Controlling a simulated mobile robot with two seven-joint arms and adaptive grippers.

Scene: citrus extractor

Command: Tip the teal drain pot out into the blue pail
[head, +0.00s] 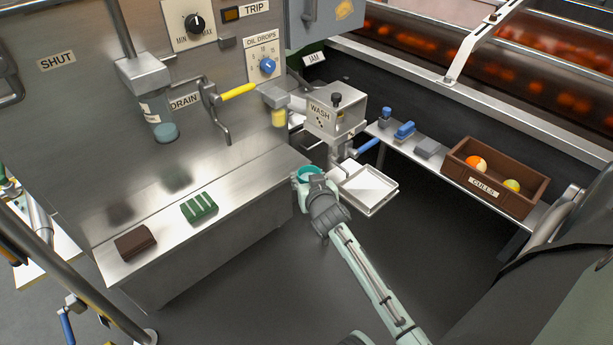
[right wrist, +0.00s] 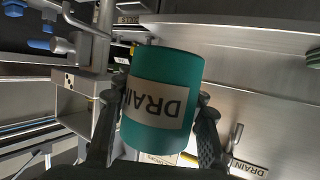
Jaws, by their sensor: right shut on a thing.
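The teal drain pot (right wrist: 165,65) is between the two fingers of my right gripper (right wrist: 155,103) in the right wrist view. Its white DRAIN label reads upside down there. In the head view my right gripper (head: 310,180) is shut on the pot (head: 307,172), just beyond the right front corner of the steel counter. The pot's inside is too small to read. I see no blue pail in either view. My left gripper is not in view.
A white tray (head: 387,206) sits close right of the pot, below the WASH box (head: 336,116). A brown CULLS crate (head: 455,178) stands on the right shelf. A green block (head: 199,208) and a brown block (head: 135,242) lie on the counter. The dark floor in front is clear.

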